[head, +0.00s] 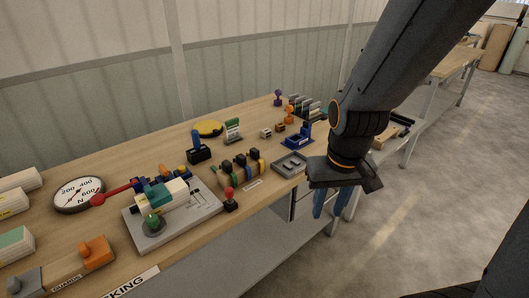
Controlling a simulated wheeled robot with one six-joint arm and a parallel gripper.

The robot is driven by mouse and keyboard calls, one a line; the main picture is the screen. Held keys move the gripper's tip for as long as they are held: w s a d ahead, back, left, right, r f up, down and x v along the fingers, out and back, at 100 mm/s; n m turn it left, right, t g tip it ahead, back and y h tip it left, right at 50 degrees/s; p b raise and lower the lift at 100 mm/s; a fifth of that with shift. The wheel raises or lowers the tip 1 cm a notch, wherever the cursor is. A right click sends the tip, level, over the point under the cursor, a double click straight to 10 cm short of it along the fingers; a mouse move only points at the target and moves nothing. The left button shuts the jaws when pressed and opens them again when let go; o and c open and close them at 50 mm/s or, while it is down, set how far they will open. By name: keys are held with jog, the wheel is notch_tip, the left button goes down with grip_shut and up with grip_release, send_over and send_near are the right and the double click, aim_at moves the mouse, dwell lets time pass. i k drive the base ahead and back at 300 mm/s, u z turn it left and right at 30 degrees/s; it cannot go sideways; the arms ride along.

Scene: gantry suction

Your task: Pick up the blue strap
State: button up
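My gripper (331,203) hangs over the right front edge of the workbench, with two blue prongs, seemingly its fingers, pointing down. They are small and close together, and I cannot tell whether they are open or shut. Nothing is clearly seen between them. I cannot surely pick out the blue strap. A low wooden rack (232,183) in the middle of the bench holds dark pieces with coloured bands, green and yellow among them. Other blue things are a blue and black block (197,146) behind the rack and a blue holder (298,139) at the right. My gripper is apart from all these.
A grey tray (277,171) lies near the front edge, close to my gripper. A red-topped joystick (230,199) stands left of it. The floor at right is clear.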

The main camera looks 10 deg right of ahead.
aim_at(240, 159)
jog(key=u, duration=0.1)
jog(key=i, duration=0.95)
jog(key=u, duration=0.7)
